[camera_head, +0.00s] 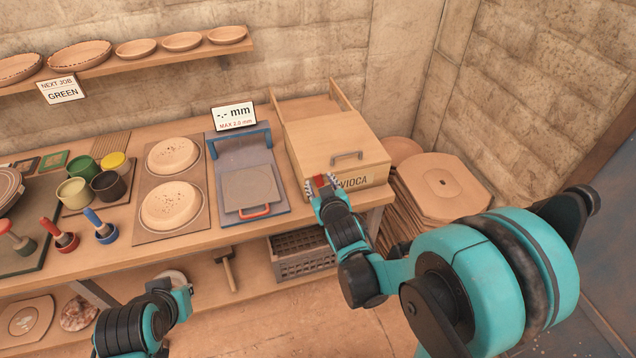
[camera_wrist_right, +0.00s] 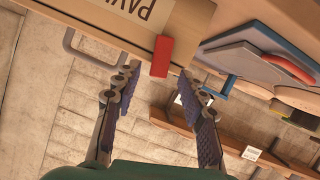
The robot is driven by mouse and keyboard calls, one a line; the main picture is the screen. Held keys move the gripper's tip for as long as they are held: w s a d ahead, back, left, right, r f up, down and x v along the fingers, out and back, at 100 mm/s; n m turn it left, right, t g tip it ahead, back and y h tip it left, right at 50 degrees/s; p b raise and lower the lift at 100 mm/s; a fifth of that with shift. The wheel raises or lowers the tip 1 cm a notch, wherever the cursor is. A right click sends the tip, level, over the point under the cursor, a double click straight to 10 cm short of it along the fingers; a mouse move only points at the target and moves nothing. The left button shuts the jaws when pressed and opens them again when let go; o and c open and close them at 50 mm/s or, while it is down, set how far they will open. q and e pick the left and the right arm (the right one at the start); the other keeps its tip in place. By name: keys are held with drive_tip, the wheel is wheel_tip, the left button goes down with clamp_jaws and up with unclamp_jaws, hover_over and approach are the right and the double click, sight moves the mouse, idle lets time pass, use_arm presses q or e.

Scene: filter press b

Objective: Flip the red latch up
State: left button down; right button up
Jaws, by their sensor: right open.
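The red latch (camera_head: 319,182) is a small red block at the left end of the wooden box's front (camera_head: 335,145), left of the VIOCA label. In the right wrist view the latch (camera_wrist_right: 161,57) lies across the box's front edge, between and just beyond the fingertips. My right gripper (camera_head: 321,184) is open around the latch's place, and its fingers partly cover the latch in the head view. In the right wrist view the open fingers (camera_wrist_right: 158,78) hold nothing. My left gripper (camera_head: 168,286) is low at the front left, too small to tell its state.
Left of the box is a blue-framed press (camera_head: 250,185) with a red handle. A grey crate (camera_head: 303,262) is below the bench. Stacked boards (camera_head: 440,190) stand at right.

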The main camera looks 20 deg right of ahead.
drive_tip(key=shift+x, duration=1)
clamp_jaws()
drive_tip(key=shift+d, duration=0.1)
drive_tip(key=shift+d+m+y, duration=0.4)
drive_tip(key=shift+m+y, duration=0.2)
drive_tip(key=shift+m, duration=0.4)
unclamp_jaws()
